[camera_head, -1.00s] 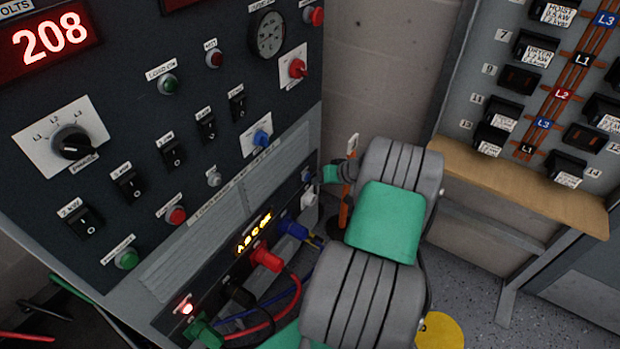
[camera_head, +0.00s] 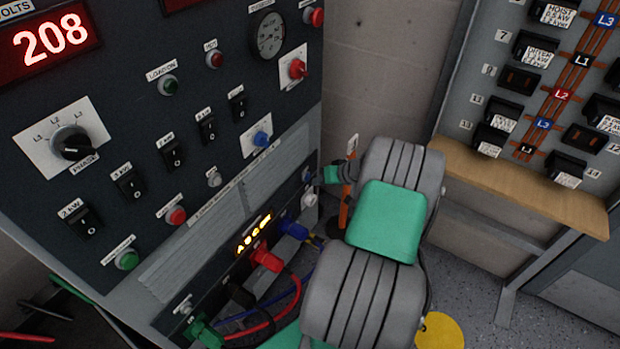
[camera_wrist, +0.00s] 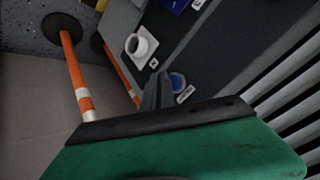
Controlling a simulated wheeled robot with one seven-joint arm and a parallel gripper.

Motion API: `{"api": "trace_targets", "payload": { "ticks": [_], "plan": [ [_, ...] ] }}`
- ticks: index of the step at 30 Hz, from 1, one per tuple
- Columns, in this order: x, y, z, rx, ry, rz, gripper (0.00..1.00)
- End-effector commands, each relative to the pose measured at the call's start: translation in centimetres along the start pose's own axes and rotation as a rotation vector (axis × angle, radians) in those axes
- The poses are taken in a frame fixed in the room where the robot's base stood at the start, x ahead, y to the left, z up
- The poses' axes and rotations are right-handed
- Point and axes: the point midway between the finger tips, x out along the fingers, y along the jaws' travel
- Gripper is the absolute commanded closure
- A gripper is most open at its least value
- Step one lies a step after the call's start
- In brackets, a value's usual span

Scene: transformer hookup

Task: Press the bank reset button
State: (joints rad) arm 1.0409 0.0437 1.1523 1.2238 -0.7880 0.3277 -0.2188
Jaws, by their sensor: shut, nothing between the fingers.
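A small blue round button (camera_wrist: 177,82) with a white label sits on the dark lower panel in the wrist view, partly hidden behind my fingers. The label is too small to read, so I cannot confirm it is the bank reset button. My gripper (camera_wrist: 157,88) is shut and empty, with its fingertips right at this button. In the head view my gripper (camera_head: 317,176) reaches the right end of the lower panel and covers most of that spot. Contact looks likely, but I cannot tell how far the button is pressed.
A white socket (camera_head: 309,199) is close to my gripper. Blue (camera_head: 291,229), red (camera_head: 266,257) and green (camera_head: 204,331) cable plugs line the lower panel. An orange-and-white post (camera_wrist: 74,70) stands beside the cabinet. A wooden ledge (camera_head: 520,182) is at right.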

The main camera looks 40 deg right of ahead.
Motion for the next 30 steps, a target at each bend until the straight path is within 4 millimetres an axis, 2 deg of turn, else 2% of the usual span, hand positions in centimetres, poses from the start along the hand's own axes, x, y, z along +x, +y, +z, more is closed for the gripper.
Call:
{"api": "trace_targets", "payload": {
  "ticks": [13, 24, 30],
  "plan": [
    [-0.8, 0.6, 0.5, 0.001, 0.000, 0.001, 1.00],
    [-3.8, 2.8, 2.6, 0.002, 0.001, 0.002, 1.00],
    [-4.7, 3.4, 3.4, -0.001, 0.000, 0.000, 1.00]
  ]
}}
